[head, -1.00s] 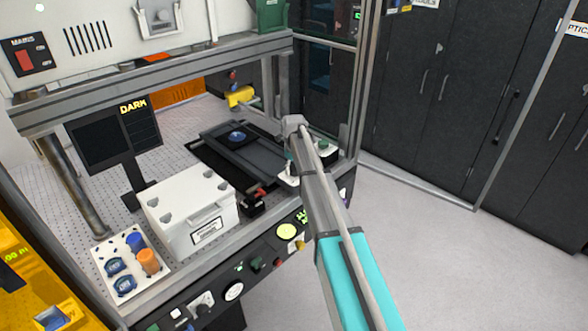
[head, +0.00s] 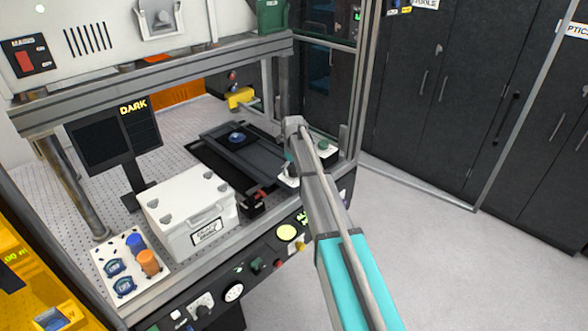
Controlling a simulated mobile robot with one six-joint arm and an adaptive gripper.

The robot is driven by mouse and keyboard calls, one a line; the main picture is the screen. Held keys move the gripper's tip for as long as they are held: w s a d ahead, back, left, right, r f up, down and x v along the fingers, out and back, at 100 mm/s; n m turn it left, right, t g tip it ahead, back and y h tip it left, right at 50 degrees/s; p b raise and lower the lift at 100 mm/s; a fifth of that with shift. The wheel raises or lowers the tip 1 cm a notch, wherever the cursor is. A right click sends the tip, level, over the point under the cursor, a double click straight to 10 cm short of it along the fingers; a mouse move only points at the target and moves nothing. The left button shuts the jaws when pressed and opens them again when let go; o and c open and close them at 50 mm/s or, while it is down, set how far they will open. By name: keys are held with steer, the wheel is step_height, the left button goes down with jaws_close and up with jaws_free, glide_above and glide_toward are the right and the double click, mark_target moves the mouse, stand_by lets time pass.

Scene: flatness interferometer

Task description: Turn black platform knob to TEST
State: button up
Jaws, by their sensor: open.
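The black platform (head: 268,158) lies on the perforated bench inside the frame, with a round blue disc (head: 237,137) on it. A dark block with a red part (head: 255,200) sits at its near end. I cannot make out which part is the platform knob, nor any TEST mark. My arm rises from the lower right to a grey joint beside the platform's right side. It covers much of a small white base (head: 287,181) there. My gripper's fingers do not show; they seem hidden behind my arm.
A white lidded case (head: 190,212) stands left of the platform, beside a white tray (head: 132,292) of blue and orange parts. A monitor (head: 115,140) reads DARK. A frame post stands right of my arm.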

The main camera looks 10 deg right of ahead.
steer(key=shift+n, duration=0.6)
